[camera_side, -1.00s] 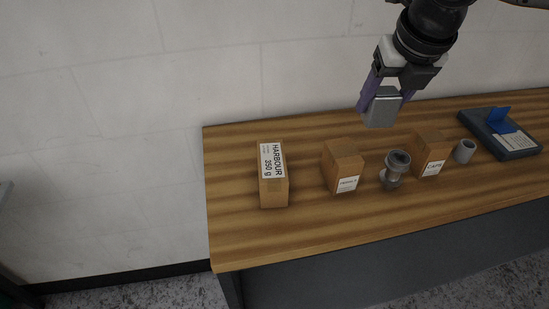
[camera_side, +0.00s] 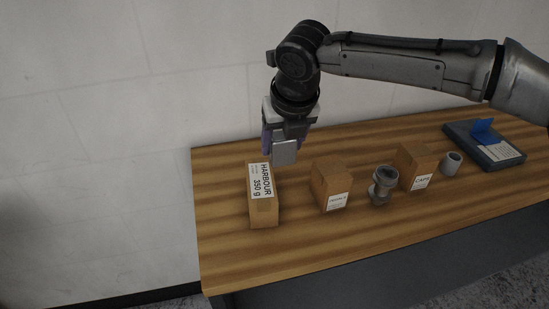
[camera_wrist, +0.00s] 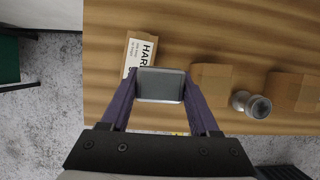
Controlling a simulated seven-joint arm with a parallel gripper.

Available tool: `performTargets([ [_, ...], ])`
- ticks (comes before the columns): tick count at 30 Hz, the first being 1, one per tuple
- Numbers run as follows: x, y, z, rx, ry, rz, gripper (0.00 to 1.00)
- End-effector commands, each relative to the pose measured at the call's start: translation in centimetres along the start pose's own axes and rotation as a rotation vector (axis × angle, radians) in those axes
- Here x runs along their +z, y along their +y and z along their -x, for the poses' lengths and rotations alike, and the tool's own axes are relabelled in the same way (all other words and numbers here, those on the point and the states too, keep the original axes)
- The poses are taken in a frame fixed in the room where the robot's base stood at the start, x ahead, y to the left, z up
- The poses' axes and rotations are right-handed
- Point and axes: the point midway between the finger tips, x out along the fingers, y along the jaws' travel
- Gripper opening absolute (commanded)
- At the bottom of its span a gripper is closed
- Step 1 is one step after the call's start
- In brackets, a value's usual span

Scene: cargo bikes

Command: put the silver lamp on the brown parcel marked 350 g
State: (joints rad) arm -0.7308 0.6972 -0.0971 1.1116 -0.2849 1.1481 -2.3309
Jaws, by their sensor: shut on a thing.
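My gripper (camera_side: 284,146) is shut on the silver lamp (camera_side: 285,153), a grey box-shaped piece with a flat face. The lamp also shows between my fingers in the wrist view (camera_wrist: 160,86). The brown parcel marked 350 g (camera_side: 263,211) stands on the bench at the left, with a white label reading HARBOUR 350 g on top. The lamp is held in the air near the parcel's far right side and looks higher than its top. In the wrist view the lamp and fingers hide part of the parcel (camera_wrist: 133,48).
Right of the parcel stand a second brown box (camera_side: 328,184), a grey metal fitting (camera_side: 382,186), a box marked CAPS (camera_side: 416,163), a grey cup (camera_side: 451,163) and a dark tray with a blue piece (camera_side: 483,153). Bare wood (camera_side: 222,215) lies left of the parcel.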

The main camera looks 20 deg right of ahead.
Motion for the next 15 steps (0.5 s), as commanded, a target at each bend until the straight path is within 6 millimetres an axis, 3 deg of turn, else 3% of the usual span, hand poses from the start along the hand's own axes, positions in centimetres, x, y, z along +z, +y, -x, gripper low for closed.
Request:
performTargets([
  [10,0.6,1.1,-2.7,0.001,-0.002,-0.002,0.04],
  [15,-0.4,1.1,-4.9,-0.001,0.001,-0.001,0.04],
])
